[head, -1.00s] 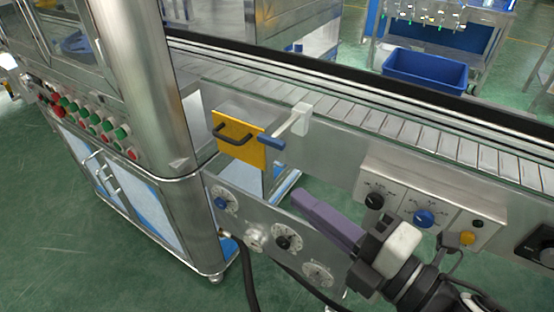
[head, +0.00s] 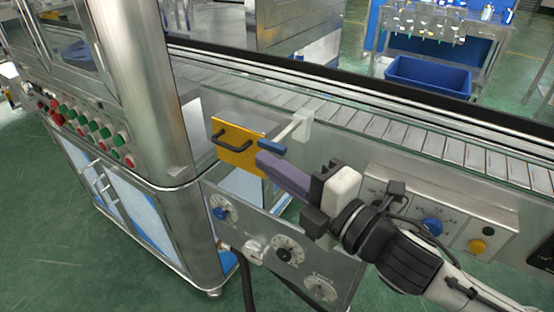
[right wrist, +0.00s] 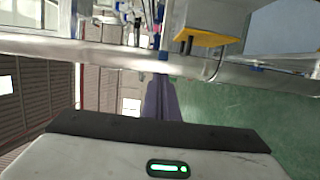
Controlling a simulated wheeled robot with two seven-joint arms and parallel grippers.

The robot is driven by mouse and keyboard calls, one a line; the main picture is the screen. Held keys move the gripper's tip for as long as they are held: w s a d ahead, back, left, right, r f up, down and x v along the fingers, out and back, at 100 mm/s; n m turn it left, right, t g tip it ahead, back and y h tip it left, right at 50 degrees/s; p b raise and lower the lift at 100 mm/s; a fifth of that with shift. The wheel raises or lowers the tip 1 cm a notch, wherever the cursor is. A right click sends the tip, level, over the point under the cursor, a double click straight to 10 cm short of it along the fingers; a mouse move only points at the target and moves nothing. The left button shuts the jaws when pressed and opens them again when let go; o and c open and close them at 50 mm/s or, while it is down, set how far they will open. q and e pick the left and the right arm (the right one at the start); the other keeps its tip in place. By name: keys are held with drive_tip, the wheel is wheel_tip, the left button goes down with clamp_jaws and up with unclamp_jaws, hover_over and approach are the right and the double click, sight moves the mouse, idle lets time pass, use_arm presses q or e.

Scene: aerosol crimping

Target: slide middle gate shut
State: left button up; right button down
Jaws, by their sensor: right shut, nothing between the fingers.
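A yellow gate plate (head: 236,152) with a black handle (head: 232,135) stands on the near side of the conveyor, beside the steel column. A metal rod with a blue end (head: 272,147) sticks out from a white block just right of it. My right gripper (head: 261,161) is shut and empty, its purple fingers pointing left. In the head view its tips overlap the plate's right edge, just under the blue end; I cannot tell whether they touch. In the right wrist view the yellow plate (right wrist: 208,38) is up and right of the fingers (right wrist: 163,90). My left gripper is not in view.
The slatted conveyor (head: 400,135) runs behind the plate. A dial panel (head: 290,255) lies below my right gripper, and a knob box (head: 470,225) is behind my right arm. A cabinet with red and green buttons (head: 100,135) stands at left. A blue bin (head: 428,78) is far back.

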sight(289, 133)
drive_tip(key=shift+w+d, duration=0.4)
drive_tip(key=shift+w, duration=0.15)
drive_tip(key=w+d+p, duration=0.1)
drive_tip(key=w+d, duration=0.1)
drive_tip(key=w, duration=0.1)
drive_tip(key=w+d+p, duration=0.1)
drive_tip(key=w+d, duration=0.1)
drive_tip(key=shift+w+r+p, duration=0.15)
drive_tip(key=shift+w+p, duration=0.05)
drive_tip(key=shift+p, duration=0.1)
drive_tip(key=shift+w+d, duration=0.15)
drive_tip(key=shift+w, duration=0.05)
